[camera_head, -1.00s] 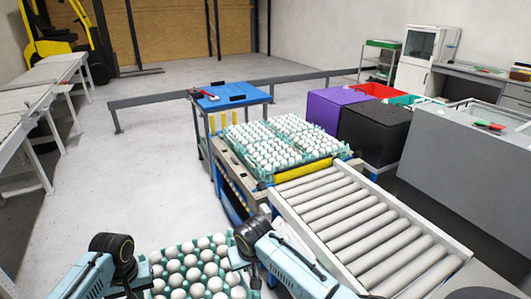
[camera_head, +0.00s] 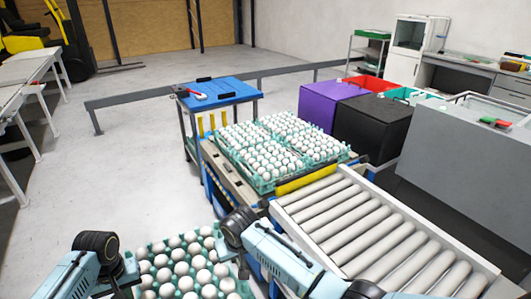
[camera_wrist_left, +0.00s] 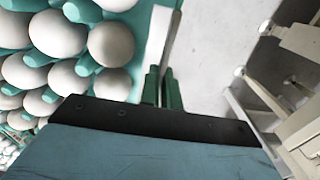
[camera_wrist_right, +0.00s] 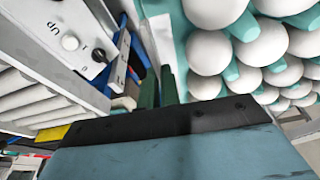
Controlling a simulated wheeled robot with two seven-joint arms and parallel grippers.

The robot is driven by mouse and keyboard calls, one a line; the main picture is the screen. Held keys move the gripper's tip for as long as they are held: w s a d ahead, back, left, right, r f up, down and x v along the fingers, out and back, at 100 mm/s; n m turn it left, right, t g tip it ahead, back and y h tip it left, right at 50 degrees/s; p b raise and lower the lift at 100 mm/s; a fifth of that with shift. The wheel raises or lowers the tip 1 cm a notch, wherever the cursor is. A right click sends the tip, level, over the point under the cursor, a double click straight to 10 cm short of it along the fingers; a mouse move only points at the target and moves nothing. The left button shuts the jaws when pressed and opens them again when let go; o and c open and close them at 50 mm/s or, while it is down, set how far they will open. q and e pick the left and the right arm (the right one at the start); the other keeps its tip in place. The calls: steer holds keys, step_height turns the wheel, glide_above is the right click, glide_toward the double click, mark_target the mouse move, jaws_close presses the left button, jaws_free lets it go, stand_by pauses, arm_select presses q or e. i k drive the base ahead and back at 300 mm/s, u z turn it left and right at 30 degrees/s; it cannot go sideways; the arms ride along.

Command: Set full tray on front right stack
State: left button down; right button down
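The full tray (camera_head: 246,288) is teal and loaded with white eggs. It is at the bottom of the head view between my two arms. My left gripper (camera_wrist_left: 165,90) is closed on one rim of it, and my right gripper (camera_wrist_right: 158,90) is closed on the opposite rim. In the head view my right gripper (camera_head: 242,266) is partly hidden by its wrist. The egg-tray stacks (camera_head: 262,187) stand ahead in a two-by-two block at the end of the roller conveyor, apart from the held tray. Their lower layers are largely hidden.
The roller conveyor (camera_head: 385,235) fills the right front. A purple box (camera_head: 318,106) and a black box (camera_head: 372,127) stand behind it. A blue-topped cart (camera_head: 222,92) stands beyond the stacks. Open floor lies to the left.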

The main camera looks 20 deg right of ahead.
mark_target(270, 156)
steer(key=i, duration=3.55)
steer(key=z, duration=1.9)
